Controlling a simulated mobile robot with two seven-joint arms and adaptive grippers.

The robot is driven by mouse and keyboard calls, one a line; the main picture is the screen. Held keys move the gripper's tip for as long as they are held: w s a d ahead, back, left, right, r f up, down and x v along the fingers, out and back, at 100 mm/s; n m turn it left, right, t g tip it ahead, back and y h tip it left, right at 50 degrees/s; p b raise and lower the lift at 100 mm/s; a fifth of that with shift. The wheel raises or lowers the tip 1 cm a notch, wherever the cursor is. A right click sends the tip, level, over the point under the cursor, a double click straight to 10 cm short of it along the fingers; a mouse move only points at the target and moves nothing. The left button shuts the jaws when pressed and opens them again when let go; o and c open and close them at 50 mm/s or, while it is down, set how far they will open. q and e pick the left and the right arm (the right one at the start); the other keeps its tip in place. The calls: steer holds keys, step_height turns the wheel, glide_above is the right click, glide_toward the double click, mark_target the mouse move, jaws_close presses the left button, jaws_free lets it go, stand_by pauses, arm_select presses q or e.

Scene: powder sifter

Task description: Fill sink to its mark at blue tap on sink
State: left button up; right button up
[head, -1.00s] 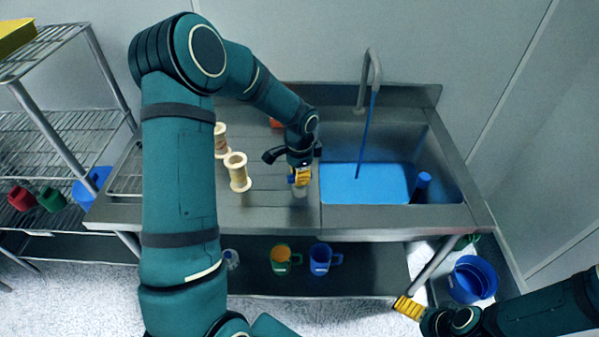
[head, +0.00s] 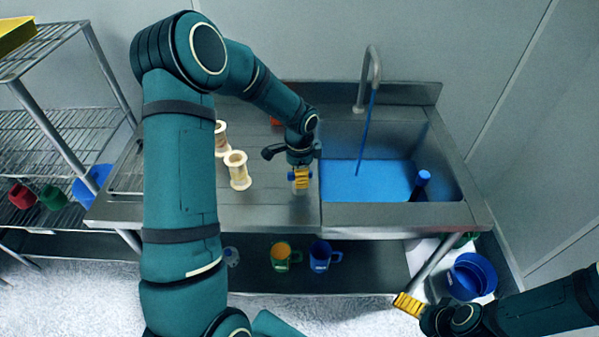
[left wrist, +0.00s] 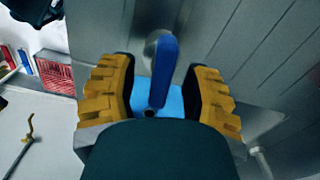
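The steel sink basin (head: 440,150) holds blue water (head: 365,182). A thin blue stream (head: 366,135) runs into it from the grey spout (head: 374,70). A blue upright pipe (head: 421,184) stands at the basin's right and rises above the water. No level mark can be made out. My left gripper (head: 301,179) points down at the counter just left of the basin. In the left wrist view a blue tap lever (left wrist: 163,70) lies between its yellow fingers (left wrist: 160,95), with gaps on both sides. My right gripper (head: 409,306) is at the lower right; its opening is unclear.
Two pale spools (head: 238,170) (head: 221,138) stand on the counter left of my gripper. Green (head: 281,257) and blue (head: 321,257) mugs stand on the lower shelf. A blue bucket (head: 470,278) is at the lower right. A wire rack (head: 60,130) stands left.

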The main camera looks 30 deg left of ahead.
arm_select(q)
steer(key=shift+r, duration=0.1)
step_height(320, 180, up, 12)
stand_by(0.6)
stand_by(6.8)
